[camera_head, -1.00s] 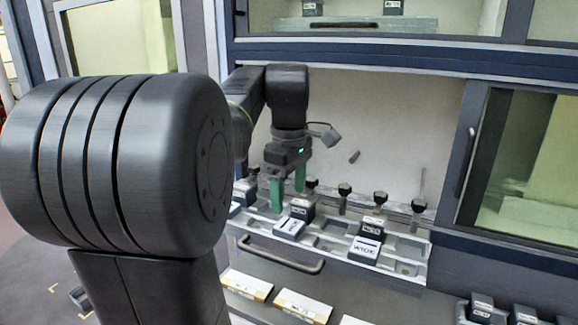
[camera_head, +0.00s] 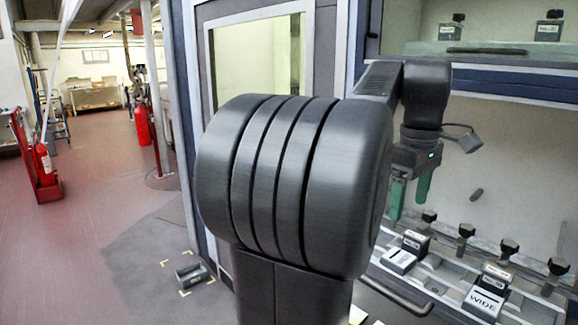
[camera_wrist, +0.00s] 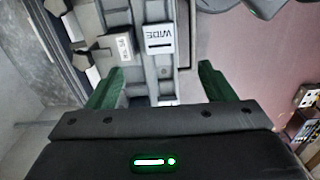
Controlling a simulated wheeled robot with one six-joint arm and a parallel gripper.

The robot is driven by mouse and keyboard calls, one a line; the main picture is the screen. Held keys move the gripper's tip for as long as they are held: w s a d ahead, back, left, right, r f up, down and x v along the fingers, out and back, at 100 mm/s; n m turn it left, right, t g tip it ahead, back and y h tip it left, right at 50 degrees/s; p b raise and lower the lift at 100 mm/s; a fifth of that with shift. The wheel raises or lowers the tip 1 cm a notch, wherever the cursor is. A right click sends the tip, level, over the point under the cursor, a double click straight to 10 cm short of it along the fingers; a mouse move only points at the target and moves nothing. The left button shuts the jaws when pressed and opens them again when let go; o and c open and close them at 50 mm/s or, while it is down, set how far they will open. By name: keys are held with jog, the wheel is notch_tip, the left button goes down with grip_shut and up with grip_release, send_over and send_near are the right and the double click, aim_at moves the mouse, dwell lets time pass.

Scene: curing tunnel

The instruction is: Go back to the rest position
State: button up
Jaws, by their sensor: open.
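My gripper (camera_head: 410,197) has green fingers and hangs from my black arm, above the left part of the tray in the curing tunnel. Its fingers are apart with nothing between them. In the wrist view my gripper (camera_wrist: 160,88) is also open and empty. My large black arm joint fills the middle of the head view and hides part of the tunnel front.
The grey tray (camera_head: 436,284) holds several labelled blocks and black-topped posts. A curved handle (camera_head: 398,299) runs along its front. A dark object (camera_head: 190,273) lies on the floor between yellow corner marks. A red fire extinguisher (camera_head: 42,160) stands far left. The reddish floor at left is open.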

notch_tip(320, 180, down, 8)
jog(key=shift+r, duration=0.2)
jog(key=shift+a, duration=0.1)
dwell(0.3)
